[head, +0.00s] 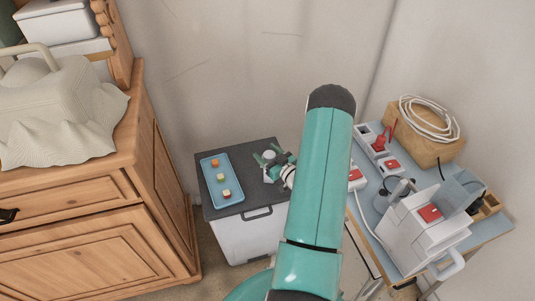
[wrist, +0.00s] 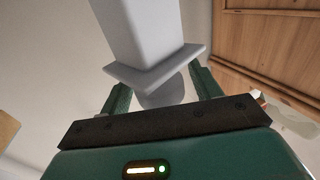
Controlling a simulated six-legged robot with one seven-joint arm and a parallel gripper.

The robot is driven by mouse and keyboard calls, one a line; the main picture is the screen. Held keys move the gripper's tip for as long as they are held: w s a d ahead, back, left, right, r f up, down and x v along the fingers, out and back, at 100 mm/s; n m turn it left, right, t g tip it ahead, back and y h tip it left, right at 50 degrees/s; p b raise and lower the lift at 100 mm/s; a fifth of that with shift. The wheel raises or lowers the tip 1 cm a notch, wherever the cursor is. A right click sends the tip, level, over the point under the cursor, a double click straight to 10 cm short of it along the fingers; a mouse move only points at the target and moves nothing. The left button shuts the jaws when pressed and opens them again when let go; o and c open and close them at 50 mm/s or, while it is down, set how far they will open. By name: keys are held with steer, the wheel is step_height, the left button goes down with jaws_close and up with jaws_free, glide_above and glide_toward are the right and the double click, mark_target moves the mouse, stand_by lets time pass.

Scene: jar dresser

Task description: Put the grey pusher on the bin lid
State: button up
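The bin lid (head: 247,205) is the dark grey top of a white bin, low in the middle of the head view. My gripper (head: 270,157) is over its right part in the head view. The grey pusher (wrist: 150,30) fills the upper middle of the wrist view, with a broad shaft, a flat flange and a rounded end. My gripper (wrist: 162,90) has a green finger on each side of it and appears shut on it. In the head view the pusher (head: 268,155) is a small pale shape. Whether it touches the lid is hidden.
A blue tray (head: 209,187) with several small blocks lies on the lid's left side. A wooden dresser (head: 150,240) stands at the left.

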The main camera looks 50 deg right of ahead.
steer(key=shift+r, duration=0.1)
steer(key=shift+s, duration=0.3)
steer(key=s+a, duration=0.1)
steer(key=s, duration=1)
steer(key=w+r+g, duration=0.1)
steer(key=w+r, duration=0.1)
steer(key=w+r+n+g, duration=0.1)
steer(key=w+r, duration=0.1)
steer(key=w, duration=0.1)
steer(key=w+r, duration=0.2)
steer(key=shift+w+a+r+n+g, duration=0.1)
steer(key=shift+w+a+n+g, duration=0.05)
steer(key=shift+w+n+g, duration=0.2)
steer(key=w+a+r+g+h, duration=0.2)
steer(key=w+a+r+g, duration=0.15)
steer(key=w+r, duration=0.45)
steer(key=s+a+r+g, duration=0.2)
steer(key=s+a+r, duration=0.1)
steer(key=a+r, duration=0.75)
steer(key=s+a+r+g+y, duration=0.2)
steer(key=s+a+r, duration=0.2)
steer(key=s+a, duration=0.5)
steer(key=s+a+r+g+y, duration=0.1)
steer(key=s+a+r, duration=0.3)
steer(key=s+a, duration=0.5)
steer(key=a+g, duration=0.1)
steer(key=a, duration=0.4)
steer(key=shift+s+r+y, duration=0.25)
steer(key=shift+s+y, duration=0.1)
steer(key=shift+y, duration=0.05)
